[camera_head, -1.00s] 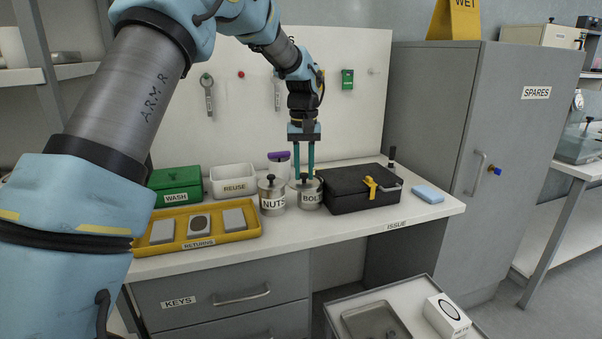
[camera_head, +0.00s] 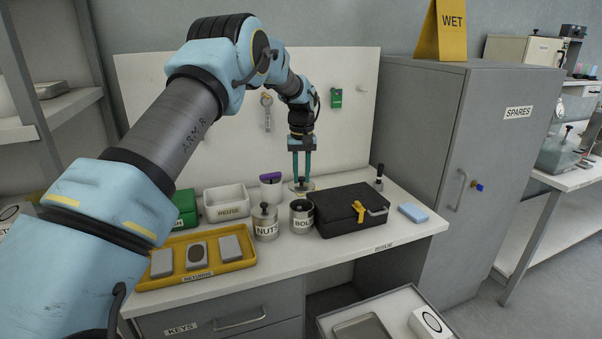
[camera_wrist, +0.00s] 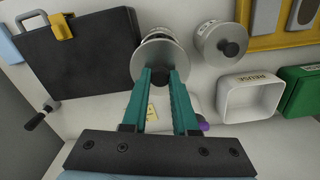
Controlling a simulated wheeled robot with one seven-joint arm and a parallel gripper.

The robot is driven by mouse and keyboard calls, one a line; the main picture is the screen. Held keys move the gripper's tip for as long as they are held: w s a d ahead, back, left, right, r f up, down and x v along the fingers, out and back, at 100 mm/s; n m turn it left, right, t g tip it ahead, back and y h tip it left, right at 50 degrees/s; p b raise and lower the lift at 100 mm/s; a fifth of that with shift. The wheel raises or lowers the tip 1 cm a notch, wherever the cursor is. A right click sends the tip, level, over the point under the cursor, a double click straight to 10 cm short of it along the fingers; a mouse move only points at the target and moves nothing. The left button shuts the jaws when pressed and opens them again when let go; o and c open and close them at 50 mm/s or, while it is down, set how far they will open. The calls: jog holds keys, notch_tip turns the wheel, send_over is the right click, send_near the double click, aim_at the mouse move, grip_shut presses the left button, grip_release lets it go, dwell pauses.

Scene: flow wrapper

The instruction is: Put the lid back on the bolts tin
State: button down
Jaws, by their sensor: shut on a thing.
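My gripper (camera_head: 302,180) is shut on the knob of a round silver lid (camera_head: 293,187), just behind and above the tin in the head view. In the wrist view the lid (camera_wrist: 145,64) lies at my fingertips (camera_wrist: 161,78), with part of the tin (camera_wrist: 158,32) showing beyond it. The lid looks about level and apart from the tin. The fingers hide part of the knob.
The lidded nuts tin (camera_head: 265,229) stands close left of the bolts tin. The black case (camera_head: 338,216) is close on the right. A purple-topped jar (camera_head: 271,186) and the white REUSE bin (camera_head: 227,203) stand behind. The yellow returns tray (camera_head: 205,276) is at left.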

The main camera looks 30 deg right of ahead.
aim_at(302, 185)
jog(key=shift+f+b, duration=1.2)
jog(key=shift+f, duration=1.65)
jog(key=shift+f, duration=0.15)
dwell(0.5)
jog(key=shift+c, duration=0.6)
grip_release()
jog(key=shift+r+p, duration=2.1)
jog(key=shift+r, duration=1.45)
